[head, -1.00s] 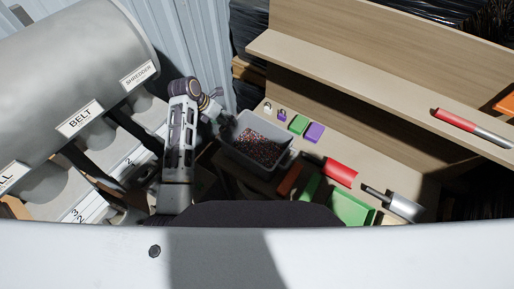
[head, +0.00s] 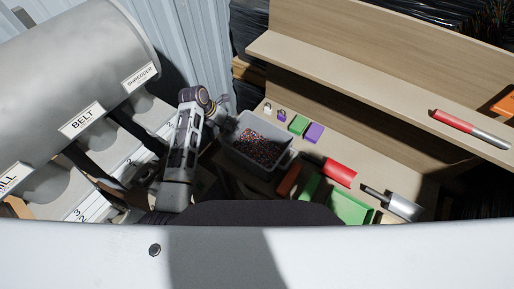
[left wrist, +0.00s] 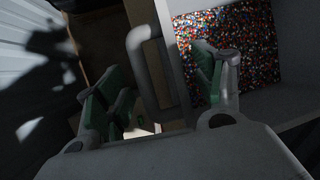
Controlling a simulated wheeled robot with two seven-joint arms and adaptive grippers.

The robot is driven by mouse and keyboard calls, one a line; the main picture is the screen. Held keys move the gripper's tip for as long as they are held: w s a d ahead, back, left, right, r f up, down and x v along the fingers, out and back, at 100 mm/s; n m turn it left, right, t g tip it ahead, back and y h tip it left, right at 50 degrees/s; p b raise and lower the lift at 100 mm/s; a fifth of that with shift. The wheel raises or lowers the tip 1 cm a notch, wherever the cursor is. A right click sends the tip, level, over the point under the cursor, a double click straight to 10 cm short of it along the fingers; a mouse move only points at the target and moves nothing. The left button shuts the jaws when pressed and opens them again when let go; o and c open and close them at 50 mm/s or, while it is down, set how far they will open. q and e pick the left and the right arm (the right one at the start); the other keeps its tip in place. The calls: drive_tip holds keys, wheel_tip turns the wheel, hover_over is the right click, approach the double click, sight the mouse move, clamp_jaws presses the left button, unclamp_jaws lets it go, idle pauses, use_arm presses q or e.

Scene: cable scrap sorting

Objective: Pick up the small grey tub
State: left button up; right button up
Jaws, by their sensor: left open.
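The small grey tub (head: 284,152) stands on the bench, filled with multicoloured granules. In the left wrist view the tub (left wrist: 291,103) fills the upper right, with a grey loop handle (left wrist: 143,75) on its near side. My left gripper (head: 222,116) is at the tub's left side in the head view. In the left wrist view, my left gripper (left wrist: 160,92) is open, its two green-padded fingers on either side of the handle. I cannot tell whether either finger touches it. My right gripper is not in view.
A grey machine (head: 70,60) labelled BELT and SHREDDER stands at the left. A wooden shelf (head: 370,85) rises behind the tub. Small padlocks, green and purple blocks (head: 314,132), a red scoop (head: 340,173) and a green tray (head: 352,208) lie to the right.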

use_arm(q)
drive_tip(key=shift+w+d+f, duration=0.1)
drive_tip(key=shift+d+f, duration=0.1)
drive_tip(key=shift+f, duration=0.25)
drive_tip(key=shift+c, duration=0.2)
clamp_jaws()
drive_tip(key=shift+r, duration=0.1)
idle(0.4)
